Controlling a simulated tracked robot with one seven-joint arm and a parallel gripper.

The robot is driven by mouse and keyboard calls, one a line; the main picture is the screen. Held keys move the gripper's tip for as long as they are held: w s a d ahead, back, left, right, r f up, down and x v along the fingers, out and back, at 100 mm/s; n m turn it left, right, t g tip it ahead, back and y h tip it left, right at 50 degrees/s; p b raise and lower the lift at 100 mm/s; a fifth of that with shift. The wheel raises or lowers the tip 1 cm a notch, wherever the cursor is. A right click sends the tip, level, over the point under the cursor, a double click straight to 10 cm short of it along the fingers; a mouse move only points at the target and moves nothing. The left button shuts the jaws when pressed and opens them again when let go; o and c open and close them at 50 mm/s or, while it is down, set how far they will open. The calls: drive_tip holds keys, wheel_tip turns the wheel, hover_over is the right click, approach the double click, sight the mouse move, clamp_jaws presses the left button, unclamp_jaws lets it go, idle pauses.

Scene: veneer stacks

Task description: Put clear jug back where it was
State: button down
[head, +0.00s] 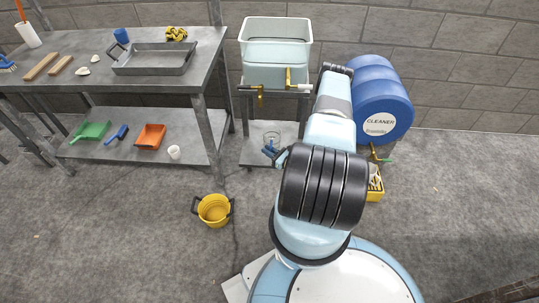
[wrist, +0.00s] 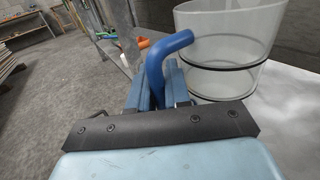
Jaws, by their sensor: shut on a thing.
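The clear jug (head: 272,137) has a see-through body, dark rings and a blue handle. In the head view it is at the lower shelf (head: 256,159) under the sink, left of my arm. In the wrist view the jug (wrist: 222,45) fills the upper right, roughly upright, with its blue handle (wrist: 156,65) towards me. My gripper (wrist: 159,88) is shut on that handle; in the head view my gripper (head: 277,154) is partly hidden by my arm. A pale flat surface shows beside the jug. I cannot tell whether the jug's base touches the shelf.
A pale sink (head: 276,74) with brass taps stands above the shelf. A blue cleaner drum (head: 393,100) is on the right, above a yellow crate (head: 376,194). A yellow bucket (head: 214,211) is on the floor. A grey workbench (head: 100,52) stands left; open floor lies in front.

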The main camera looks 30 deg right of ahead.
drive_tip(key=shift+w+d+f, duration=0.1)
drive_tip(key=shift+w+f, duration=0.15)
drive_tip(key=shift+f, duration=0.55)
drive_tip(key=shift+w+d+f, duration=0.15)
drive_tip(key=shift+w+f, duration=0.05)
drive_tip(key=shift+f, duration=0.65)
drive_tip(key=shift+w+d+f, duration=0.1)
drive_tip(key=shift+w+f, duration=0.15)
drive_tip(key=shift+f, duration=0.55)
drive_tip(key=c, duration=1.1)
unclamp_jaws()
drive_tip(key=v, duration=1.2)
